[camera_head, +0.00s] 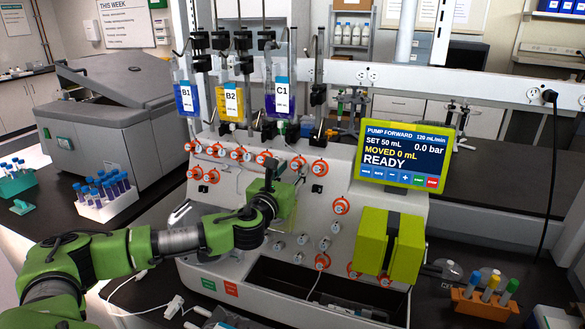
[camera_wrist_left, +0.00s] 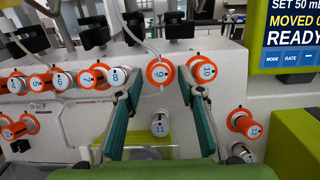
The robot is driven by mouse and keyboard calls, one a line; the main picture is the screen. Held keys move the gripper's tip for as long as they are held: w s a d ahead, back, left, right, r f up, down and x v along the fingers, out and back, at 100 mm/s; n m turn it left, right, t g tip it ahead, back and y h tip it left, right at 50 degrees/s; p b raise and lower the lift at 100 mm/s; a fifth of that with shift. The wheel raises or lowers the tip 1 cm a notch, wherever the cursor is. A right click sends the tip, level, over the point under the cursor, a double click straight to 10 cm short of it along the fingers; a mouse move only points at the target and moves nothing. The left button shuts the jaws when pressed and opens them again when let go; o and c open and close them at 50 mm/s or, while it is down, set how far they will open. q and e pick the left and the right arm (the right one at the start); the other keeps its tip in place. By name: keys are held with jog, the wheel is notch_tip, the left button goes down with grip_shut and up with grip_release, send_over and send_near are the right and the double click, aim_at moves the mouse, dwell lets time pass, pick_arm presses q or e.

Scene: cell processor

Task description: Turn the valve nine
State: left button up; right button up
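Valve nine (camera_wrist_left: 160,73), a white knob marked 9 with an orange collar, sits on the machine's pale front panel. In the left wrist view it shows between the fingertips of my left gripper (camera_wrist_left: 161,88). The two green-padded fingers stand apart, one on each side of it, with a clear gap; whether they reach its depth I cannot tell. In the head view my left gripper (camera_head: 284,168) is at the panel's upper middle and largely covers the valves there. My right gripper is in neither view.
Valve 8 (camera_wrist_left: 118,77) is close by the left finger and valve 10 (camera_wrist_left: 203,70) close by the right one. Valve 11 (camera_wrist_left: 160,124) is below, between the fingers. Fluid bags (camera_head: 232,101) hang above. A lime-framed screen (camera_head: 405,155) reading READY stands at the right.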

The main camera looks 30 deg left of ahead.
pick_arm(q)
grip_shut()
